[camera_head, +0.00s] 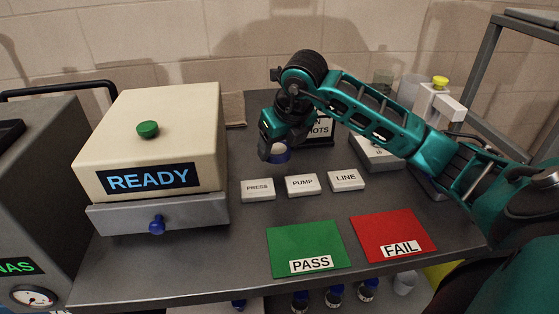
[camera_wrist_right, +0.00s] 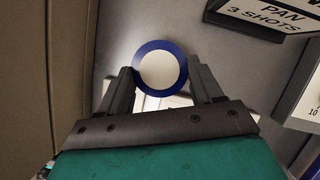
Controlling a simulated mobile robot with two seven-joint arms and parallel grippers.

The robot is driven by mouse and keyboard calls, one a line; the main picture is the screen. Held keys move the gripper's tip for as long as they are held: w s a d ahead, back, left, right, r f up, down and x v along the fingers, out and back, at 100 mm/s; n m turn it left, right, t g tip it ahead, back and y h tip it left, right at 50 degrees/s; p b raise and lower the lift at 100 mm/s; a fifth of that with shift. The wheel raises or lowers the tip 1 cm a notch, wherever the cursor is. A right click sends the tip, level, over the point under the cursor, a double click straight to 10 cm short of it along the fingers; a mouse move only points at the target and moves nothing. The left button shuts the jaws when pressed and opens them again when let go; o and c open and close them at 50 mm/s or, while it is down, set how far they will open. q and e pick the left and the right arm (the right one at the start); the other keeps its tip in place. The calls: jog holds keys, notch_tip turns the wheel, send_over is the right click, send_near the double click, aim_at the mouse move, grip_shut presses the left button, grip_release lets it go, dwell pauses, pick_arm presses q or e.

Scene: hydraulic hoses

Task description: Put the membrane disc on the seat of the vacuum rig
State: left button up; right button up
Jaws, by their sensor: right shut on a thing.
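My right gripper (camera_head: 272,156) reaches down over the back middle of the table, left of the black sign. Its fingers are shut on a round white piece with a blue rim, which I take for the membrane disc (camera_wrist_right: 160,69). In the right wrist view the disc sits between the two fingertips (camera_wrist_right: 160,82), its white face to the camera. In the head view the disc (camera_head: 281,154) shows partly behind the fingers; I cannot tell whether it touches the table. I cannot pick out the vacuum rig's seat with certainty. My left gripper is not in view.
A cream box marked READY (camera_head: 150,140) stands left of the gripper. PRESS (camera_head: 258,190), PUMP (camera_head: 302,185) and LINE (camera_head: 346,180) blocks lie in front. Green PASS (camera_head: 305,240) and red FAIL (camera_head: 385,225) mats lie nearer. A white fixture with a yellow top (camera_head: 440,84) stands behind my arm.

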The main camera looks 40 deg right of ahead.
aim_at(282, 154)
notch_tip(282, 154, down, 4)
jog(key=shift+f, duration=0.1)
jog(key=shift+f+b, duration=0.15)
jog(key=shift+b, duration=0.15)
jog(key=o, duration=1)
jog(key=shift+o, duration=0.2)
